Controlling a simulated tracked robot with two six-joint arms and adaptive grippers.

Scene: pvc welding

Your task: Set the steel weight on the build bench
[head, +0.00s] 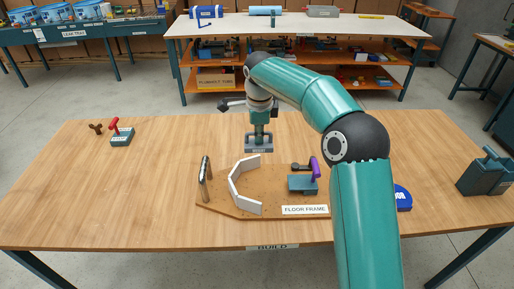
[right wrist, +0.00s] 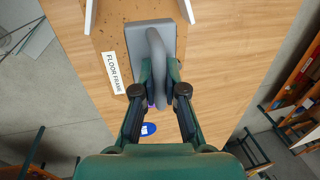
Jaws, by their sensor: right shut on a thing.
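The steel weight (head: 259,150) is a grey block with a handle and a label on its front. My right gripper (head: 259,137) points down and is shut on the weight's handle. In the right wrist view the grey weight (right wrist: 137,42) sits between the fingers (right wrist: 158,82) and partly covers the board below. The weight appears just behind the white angled strips, over the wooden build bench (head: 150,190). I cannot tell whether it touches a surface. My left gripper is not in view.
The floor frame board (head: 225,209) carries white strips (head: 243,185), a dark upright bar (head: 206,178) and a purple-handled clamp (head: 302,184). A red-handled block (head: 122,137) stands left, a blue round thing (head: 403,198) and a teal block (head: 485,176) right. The bench's left middle is clear.

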